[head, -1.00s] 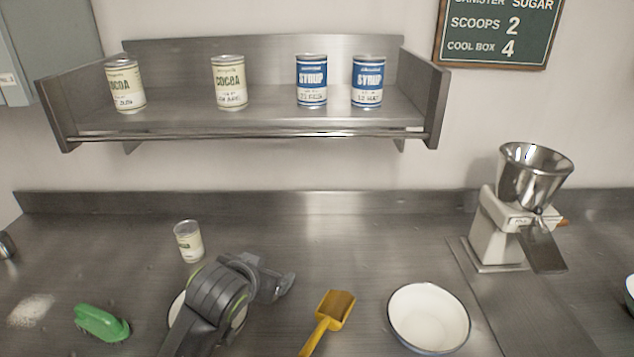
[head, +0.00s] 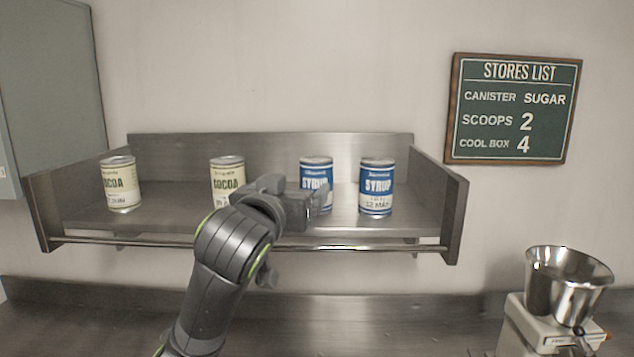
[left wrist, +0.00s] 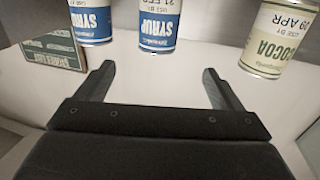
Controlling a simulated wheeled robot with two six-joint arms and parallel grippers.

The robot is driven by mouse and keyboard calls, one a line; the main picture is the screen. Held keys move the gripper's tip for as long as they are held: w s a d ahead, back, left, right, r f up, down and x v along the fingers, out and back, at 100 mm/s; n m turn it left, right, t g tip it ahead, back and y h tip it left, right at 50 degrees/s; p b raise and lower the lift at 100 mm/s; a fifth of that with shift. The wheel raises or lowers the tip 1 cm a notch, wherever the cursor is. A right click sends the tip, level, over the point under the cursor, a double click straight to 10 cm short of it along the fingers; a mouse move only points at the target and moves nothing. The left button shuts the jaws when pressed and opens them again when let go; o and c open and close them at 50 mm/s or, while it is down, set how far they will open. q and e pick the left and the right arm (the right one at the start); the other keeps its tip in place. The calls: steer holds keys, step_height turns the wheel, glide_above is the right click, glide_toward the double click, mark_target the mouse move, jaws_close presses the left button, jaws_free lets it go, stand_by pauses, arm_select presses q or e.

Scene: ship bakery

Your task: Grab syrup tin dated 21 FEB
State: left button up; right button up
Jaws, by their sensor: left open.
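Two blue-and-white syrup tins stand upright on the wall shelf. The left syrup tin (head: 316,169) is partly hidden behind my left gripper (head: 308,200). In the left wrist view, upside down, this tin (left wrist: 157,28) reads "21 FEB", its first digits partly cut off, and sits ahead of the gap between the fingers. The other syrup tin (head: 377,187), marked "12 MAR", stands to its right, and it shows at the left of the left wrist view (left wrist: 92,22). My left gripper is open and empty (left wrist: 156,72), short of the tin. My right gripper is not in view.
Two cocoa tins, one at the far left (head: 121,185) and one nearer (head: 227,174), stand on the same shelf (head: 180,212). A rail (head: 340,247) runs along its front. A stores-list board (head: 513,110) hangs at right. A mill (head: 560,300) stands on the counter.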

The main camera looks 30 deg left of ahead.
mark_target(311, 170)
arm_select(q)
steer(key=p+x, duration=0.3)
steer(key=x, duration=0.7)
steer(key=shift+p, duration=0.4)
steer(key=shift+w+r+p, duration=0.2)
steer(key=shift+w+p, duration=0.3)
steer(key=shift+p, duration=0.05)
steer(key=p+x, duration=0.2)
steer(key=x, duration=0.1)
steer(key=shift+w+f+p, duration=0.1)
steer(key=shift+w+p, duration=0.3)
steer(key=shift+w, duration=0.3)
steer(key=shift+a, duration=0.1)
steer(key=c, duration=1.5)
steer(key=shift+o, duration=0.2)
